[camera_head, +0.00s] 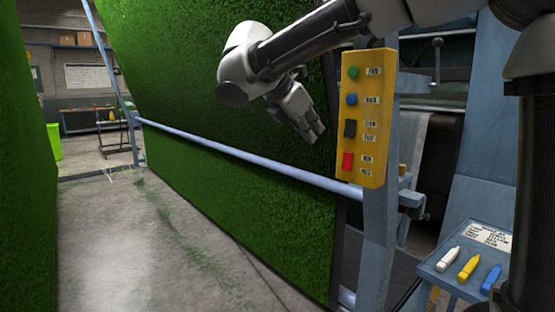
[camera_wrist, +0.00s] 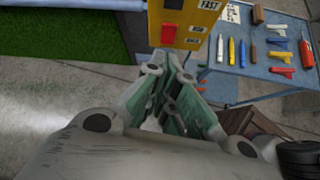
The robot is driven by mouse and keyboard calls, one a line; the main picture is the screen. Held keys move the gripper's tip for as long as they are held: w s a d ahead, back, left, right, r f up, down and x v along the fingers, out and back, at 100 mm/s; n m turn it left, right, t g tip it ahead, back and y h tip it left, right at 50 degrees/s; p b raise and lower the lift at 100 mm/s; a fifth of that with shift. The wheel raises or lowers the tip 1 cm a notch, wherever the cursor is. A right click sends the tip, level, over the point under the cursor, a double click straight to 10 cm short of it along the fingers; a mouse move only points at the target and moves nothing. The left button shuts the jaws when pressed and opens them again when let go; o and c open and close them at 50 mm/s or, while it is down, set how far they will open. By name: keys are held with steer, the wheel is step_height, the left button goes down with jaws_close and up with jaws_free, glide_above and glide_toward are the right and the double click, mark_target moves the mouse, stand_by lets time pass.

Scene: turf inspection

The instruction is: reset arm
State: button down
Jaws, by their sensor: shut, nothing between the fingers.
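My arm reaches across the top of the head view, and my gripper (camera_head: 316,128) hangs at its end, left of the yellow control box. The gripper is empty and in front of the green turf (camera_head: 190,75). In the wrist view my gripper (camera_wrist: 185,85) shows with its fingers together, pointing toward the bottom of the yellow control box (camera_wrist: 185,22). The control box also shows in the head view (camera_head: 376,120), with green, blue, black and red buttons. The red button (camera_head: 348,162) is the lowest. The gripper is apart from the box in the head view.
A blue table (camera_head: 440,278) at lower right holds white, yellow and blue markers; the wrist view shows more tools on it. A pale blue rail (camera_head: 250,165) crosses the turf. A blue post stands behind the box. The concrete floor (camera_head: 150,240) at left is clear.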

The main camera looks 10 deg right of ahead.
steer(key=s+d+f+m+g+y, duration=0.4)
steer(key=s+d+f+m, duration=0.2)
steer(key=s+f+m, duration=0.5)
steer(key=s+d+f+m+t+y, duration=0.1)
steer(key=s+d+f+m, duration=0.1)
steer(key=s+d+m, duration=0.4)
steer(key=s+d+f+m+t+y, duration=0.1)
steer(key=s+d+m+y, duration=0.1)
steer(key=s+d+m, duration=0.4)
steer(key=d, duration=0.3)
steer(key=shift+s+d+f+y, duration=0.3)
steer(key=shift+f, duration=0.05)
